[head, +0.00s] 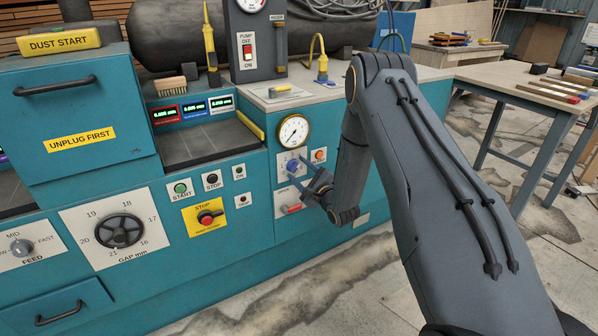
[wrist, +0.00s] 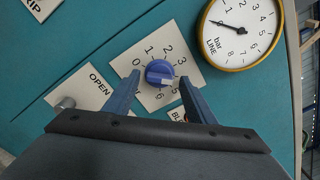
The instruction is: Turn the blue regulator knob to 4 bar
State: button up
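The blue regulator knob (wrist: 159,72) sits on a white plate (wrist: 152,94) numbered around it. Its pale pointer mark is toward the lower right, near the 4 and 5 side; the exact reading is unclear. My gripper (wrist: 159,77) is open, with one finger on each side of the knob and visible gaps between. Whether the fingertips reach knob depth cannot be told. In the head view the knob (head: 293,166) is left of my gripper (head: 313,184). The bar gauge (wrist: 241,30) beside the plate has its needle toward the low-number side.
An OPEN plate with a grey round-ended part (wrist: 65,103) is left of the knob plate. In the head view a red handle (head: 291,209) is below the knob and an orange button (head: 319,155) to its right. Another partly hidden plate is beside my right finger.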

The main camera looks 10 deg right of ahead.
jog(key=shift+a, duration=0.15)
jog(key=v, duration=0.7)
jog(key=shift+s, duration=0.35)
jog(key=shift+r, duration=0.1)
jog(key=s+d+r+n+g+h+p, duration=0.1)
jog(key=s+r+n+g+h+p, duration=0.35)
jog(key=s+r+n+g, duration=0.4)
jog(key=s+a+r+n+g+p, duration=0.1)
jog(key=s+r+n+g, duration=0.2)
jog(key=s, duration=0.8)
jog(key=s+a+r+n+g+p, duration=0.1)
jog(key=s+r+n, duration=0.3)
jog(key=s, duration=0.7)
jog(key=s+a+r+n+g+h+p, duration=0.1)
jog(key=s+r+n+g, duration=0.3)
jog(key=s+n, duration=0.3)
jog(key=s, duration=0.3)
jog(key=shift+s+g, duration=0.35)
jog(key=shift+s, duration=0.05)
